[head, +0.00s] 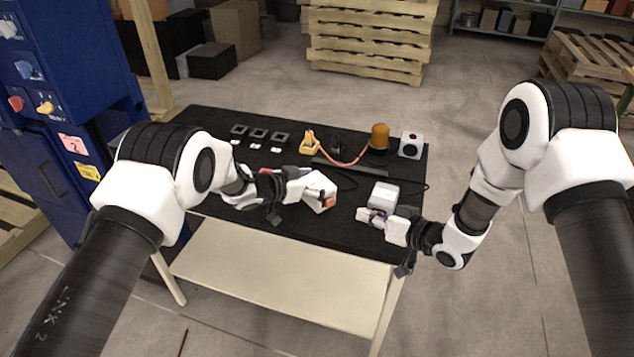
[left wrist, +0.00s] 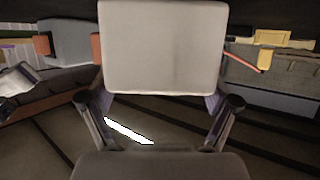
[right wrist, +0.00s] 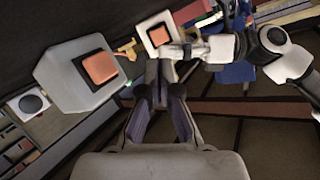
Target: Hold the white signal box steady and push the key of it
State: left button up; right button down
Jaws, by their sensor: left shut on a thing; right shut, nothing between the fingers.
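The white signal box (head: 319,184) is held in my left gripper (head: 302,189), tilted above the black table, with its orange key (head: 330,202) facing the front right. In the left wrist view the box (left wrist: 160,45) fills the space between the fingers. In the right wrist view its orange key (right wrist: 160,36) faces the camera. My right gripper (head: 374,215) is shut and empty, right of the held box and apart from it in the head view. In the right wrist view, its closed fingertips (right wrist: 153,72) appear just below the held box; the exact gap cannot be told.
A light grey box (head: 383,194) stands on the table (head: 235,208) close by my right gripper; its orange key (right wrist: 99,67) shows in the right wrist view. Behind are an amber lamp (head: 380,137), a white box with a dark round button (head: 411,145) and a yellow connector (head: 309,142) with a red cable.

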aim_at(330, 202)
pick_arm(q)
jog(key=shift+s+f, duration=0.1)
jog(key=shift+f, duration=0.1)
pick_arm(e)
jog(key=shift+s+a+f+n+g, duration=0.2)
jog(key=shift+n+g, duration=0.2)
jog(key=shift+n, duration=0.3)
jog(key=n+g, duration=0.1)
jog(key=n, duration=0.1)
jog(key=s+f+n+g+h, duration=0.1)
jog(key=n, duration=0.2)
jog(key=f+n+g+h, duration=0.1)
jog(key=n, duration=0.2)
jog(key=shift+s+d+f+g, duration=0.1)
jog(key=shift+s+f+g, duration=0.1)
jog(key=shift+s+g, duration=0.1)
jog(key=shift+s+d+f+n+h, duration=0.1)
jog(key=shift+d+f+n+h, duration=0.15)
jog(key=shift+n, duration=0.55)
jog(key=shift+a, duration=0.1)
jog(key=shift+w+a+r, duration=0.1)
jog(key=shift+w+a, duration=0.8)
jog(key=shift+w, duration=0.25)
jog(key=shift+w+a+f, duration=0.1)
jog(key=shift+w+a, duration=0.75)
jog(key=shift+w, duration=0.35)
jog(key=shift+w+a+r, duration=0.1)
jog(key=shift+w+a, duration=0.8)
jog(key=shift+w, duration=0.25)
